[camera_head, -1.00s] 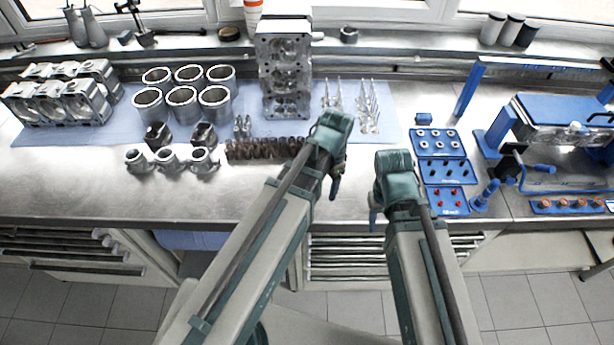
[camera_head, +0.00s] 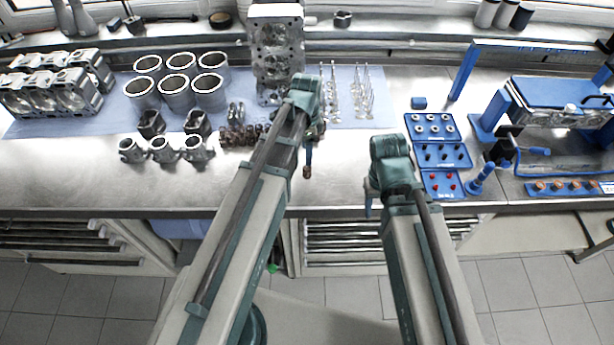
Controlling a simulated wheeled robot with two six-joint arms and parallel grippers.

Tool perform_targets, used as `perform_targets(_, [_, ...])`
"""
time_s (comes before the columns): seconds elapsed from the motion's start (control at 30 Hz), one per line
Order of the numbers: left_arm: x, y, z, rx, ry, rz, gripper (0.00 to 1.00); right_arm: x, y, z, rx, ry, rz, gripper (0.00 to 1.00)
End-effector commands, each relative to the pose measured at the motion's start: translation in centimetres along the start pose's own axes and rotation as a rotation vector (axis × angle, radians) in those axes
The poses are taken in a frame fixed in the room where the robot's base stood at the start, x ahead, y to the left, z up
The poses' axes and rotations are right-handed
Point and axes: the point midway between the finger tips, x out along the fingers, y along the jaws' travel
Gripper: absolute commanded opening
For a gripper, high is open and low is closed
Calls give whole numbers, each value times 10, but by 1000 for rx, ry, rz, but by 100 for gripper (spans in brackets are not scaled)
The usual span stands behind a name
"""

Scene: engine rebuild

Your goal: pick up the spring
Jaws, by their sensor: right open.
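Several small brown coil springs (camera_head: 238,135) stand in a row on the bench in front of the tall engine block. My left arm crosses the right end of this row and hides part of it. My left gripper (camera_head: 308,165) points down just right of the row, above the bare bench front. A small brown bit shows at its fingertips; I cannot tell whether it is a spring in the jaws. My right gripper (camera_head: 369,206) is open and hangs near the bench's front edge, left of the blue trays and apart from the springs.
The engine block (camera_head: 276,50), cylinder liners (camera_head: 176,95) and pistons (camera_head: 163,149) stand behind and left of the springs. Upright valves (camera_head: 365,95) stand right of the block. Blue trays (camera_head: 443,155) with small parts lie to the right. The bench front (camera_head: 70,180) is clear at left.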

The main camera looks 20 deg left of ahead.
Motion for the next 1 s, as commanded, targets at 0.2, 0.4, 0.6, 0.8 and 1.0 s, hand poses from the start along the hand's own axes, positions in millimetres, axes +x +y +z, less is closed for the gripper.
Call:
perform_targets(0.2, [39, 0, 0, 0, 0, 0, 71, 38, -4, -2, 0, 0, 0, 50])
perform_targets(0.4, [49, 0, 0, 0, 0, 0, 71, 49, -5, -3, 1, 0, 0, 50])
perform_targets(0.6, [50, 0, 0, -1, 0, 0, 71, 50, -5, -3, 1, 0, 0, 50])
perform_targets(0.8, [68, 0, -1, 0, 0, 0, 71, 68, -6, -4, 2, 0, 0, 50])
perform_targets(1.0, [94, 0, -2, -1, 0, 0, 71, 93, -9, -6, 2, 0, 0, 50])
